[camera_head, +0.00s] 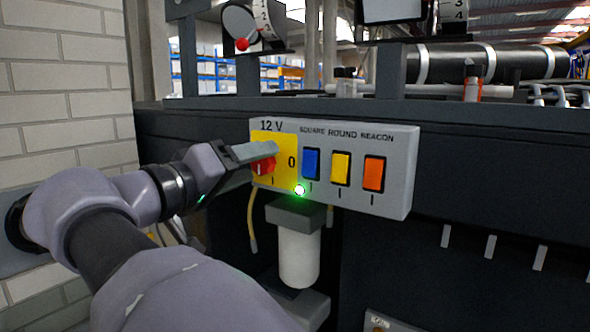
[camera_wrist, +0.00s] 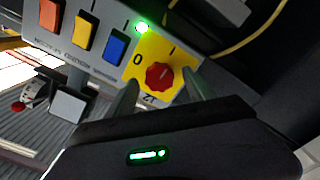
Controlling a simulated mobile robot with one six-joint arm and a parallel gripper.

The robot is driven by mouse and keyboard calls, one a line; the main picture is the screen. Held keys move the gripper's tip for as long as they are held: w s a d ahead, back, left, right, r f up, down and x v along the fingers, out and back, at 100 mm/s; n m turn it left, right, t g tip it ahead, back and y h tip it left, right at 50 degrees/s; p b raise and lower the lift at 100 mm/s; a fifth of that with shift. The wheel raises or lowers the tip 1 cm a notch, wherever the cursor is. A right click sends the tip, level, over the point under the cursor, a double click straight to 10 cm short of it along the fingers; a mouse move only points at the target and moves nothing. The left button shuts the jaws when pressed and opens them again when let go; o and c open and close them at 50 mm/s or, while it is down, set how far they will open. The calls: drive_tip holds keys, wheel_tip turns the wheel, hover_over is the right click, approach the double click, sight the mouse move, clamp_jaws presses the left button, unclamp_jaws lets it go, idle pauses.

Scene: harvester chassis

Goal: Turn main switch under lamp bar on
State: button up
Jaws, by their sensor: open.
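The main switch is a red knob (camera_head: 263,166) on a yellow plate (camera_head: 284,142) at the left end of a grey panel (camera_head: 397,150), marked 12 V. The wrist view shows the knob (camera_wrist: 159,76) from close up, with the marks 0 and I beside it. Its pointer direction is too small to read surely. A small green lamp (camera_head: 299,190) beside the plate is lit. My gripper (camera_head: 260,161) is open at the knob. In the wrist view its two fingers (camera_wrist: 160,88) stand on either side of the knob; contact cannot be told. One finger partly hides the knob in the head view.
Blue (camera_head: 311,164), yellow (camera_head: 341,168) and orange (camera_head: 374,173) rocker switches sit right of the knob on the same panel. A white filter cylinder (camera_head: 298,255) hangs below it, near a yellow cable (camera_head: 252,222). A pale brick wall (camera_head: 66,85) stands at left.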

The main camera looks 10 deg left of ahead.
drive_tip(key=p+v, duration=0.3)
drive_tip(key=v, duration=1.3)
drive_tip(key=shift+s, duration=0.2)
drive_tip(key=w+d+f+g+b, duration=0.25)
drive_tip(key=d+f, duration=0.35)
drive_tip(key=d, duration=0.3)
drive_tip(key=w+d+f+g+b, duration=0.1)
drive_tip(key=w+d+f+g, duration=0.1)
drive_tip(key=d+f+g, duration=0.5)
drive_tip(key=w+d+f+t+b, duration=0.15)
drive_tip(key=d+f, duration=0.35)
drive_tip(key=d, duration=0.6)
drive_tip(key=s+d+f+m+g+y+b, duration=0.1)
drive_tip(key=s+d+f+m+y+b, duration=0.1)
drive_tip(key=s+f, duration=0.5)
drive_tip(key=s+d+f+m+g+y+b, duration=0.1)
drive_tip(key=s+d+f+m+y, duration=0.4)
drive_tip(key=f, duration=0.7)
drive_tip(key=shift+s+f+m+g+y+b, duration=0.3)
drive_tip(key=shift+s+m+g+y+b, duration=0.1)
drive_tip(key=shift+s+m+y+b, duration=0.55)
